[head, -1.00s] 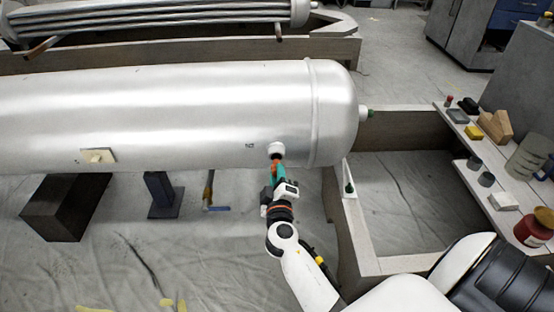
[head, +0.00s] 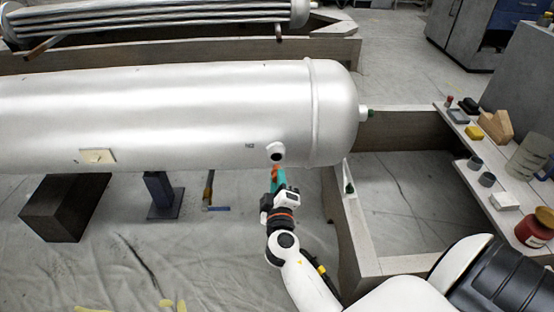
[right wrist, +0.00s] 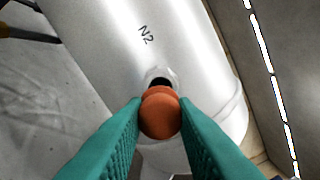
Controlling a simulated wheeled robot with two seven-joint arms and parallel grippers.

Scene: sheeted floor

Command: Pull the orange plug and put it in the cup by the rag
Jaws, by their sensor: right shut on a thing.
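My right gripper (head: 274,180) is shut on the orange plug (right wrist: 160,113), which sits between its green fingers in the right wrist view. In the head view the plug (head: 275,171) is just below the white port (head: 276,152) on the big silver tank (head: 190,110), and the port's dark hole shows. Two small grey cups (head: 474,162) (head: 487,179) stand on the plank shelf at the right. A white folded thing (head: 503,201), perhaps the rag, lies near the closer cup. My left gripper is not in view.
The plank shelf (head: 513,221) also holds a red jar (head: 534,228), a clear pitcher (head: 527,158), a yellow block (head: 473,132) and a wooden block (head: 496,126). A wooden frame (head: 350,225) stands between the tank's end and the shelf.

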